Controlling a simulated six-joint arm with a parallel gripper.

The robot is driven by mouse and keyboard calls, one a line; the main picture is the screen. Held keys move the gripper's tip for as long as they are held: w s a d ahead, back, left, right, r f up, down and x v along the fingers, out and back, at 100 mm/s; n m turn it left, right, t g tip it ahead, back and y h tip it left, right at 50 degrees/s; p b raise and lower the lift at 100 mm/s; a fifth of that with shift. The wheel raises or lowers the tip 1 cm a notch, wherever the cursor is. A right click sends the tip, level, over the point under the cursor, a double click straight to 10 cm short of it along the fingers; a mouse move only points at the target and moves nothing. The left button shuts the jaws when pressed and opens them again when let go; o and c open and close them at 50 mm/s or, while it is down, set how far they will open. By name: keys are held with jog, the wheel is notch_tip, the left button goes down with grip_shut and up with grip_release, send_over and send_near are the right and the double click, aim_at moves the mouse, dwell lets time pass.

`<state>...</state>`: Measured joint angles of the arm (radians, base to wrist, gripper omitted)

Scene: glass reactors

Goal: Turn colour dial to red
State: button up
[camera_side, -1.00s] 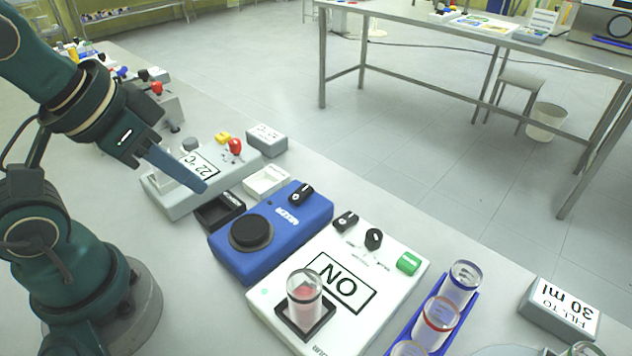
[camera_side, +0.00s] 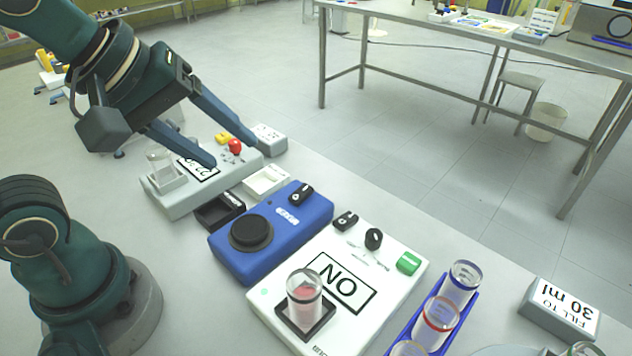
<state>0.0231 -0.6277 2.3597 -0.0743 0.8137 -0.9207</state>
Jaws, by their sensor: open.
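My gripper (camera_side: 234,154) is open, with its two long blue-grey fingers pointing down and right over the grey device (camera_side: 208,198) labelled 22 °C. A red knob (camera_side: 235,146) on that device shows between the two fingertips; I cannot tell how far above it they are. The nearer finger covers part of the 22 °C label. Which control is the colour dial is not readable here. Black dials stand on the white device (camera_side: 382,322) marked ON, one at its upper edge (camera_side: 345,221) and one near the green button (camera_side: 374,239).
A blue mixer (camera_side: 228,262) with a black round pad and black knob stands between the two devices. Small black (camera_side: 205,215) and white (camera_side: 281,176) trays lie close by. A glass vial (camera_side: 304,295) stands on the white device. A blue rack (camera_side: 416,322) holds tubes at right.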

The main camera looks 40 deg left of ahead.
jog(key=w+d+n+h, duration=0.1)
jog(key=w+d+n, duration=0.2)
jog(key=w+n, duration=0.35)
jog(key=n+g+h, duration=0.1)
jog(key=n+g, duration=0.1)
jog(key=n, duration=0.8)
send_near(374, 234)
jog(key=w+a+r, duration=0.1)
jog(key=w+a, duration=0.1)
jog(key=w, duration=0.1)
jog(key=shift+g, duration=0.9)
jog(key=d+f, duration=0.1)
jog(key=f, duration=0.1)
jog(key=d+f, duration=0.1)
jog(key=f, duration=0.1)
jog(key=d+f, duration=0.1)
jog(key=f, duration=0.2)
jog(key=shift+w+d+f, duration=0.1)
jog(key=shift+d, duration=0.15)
jog(key=shift+x, duration=0.8)
grip_shut()
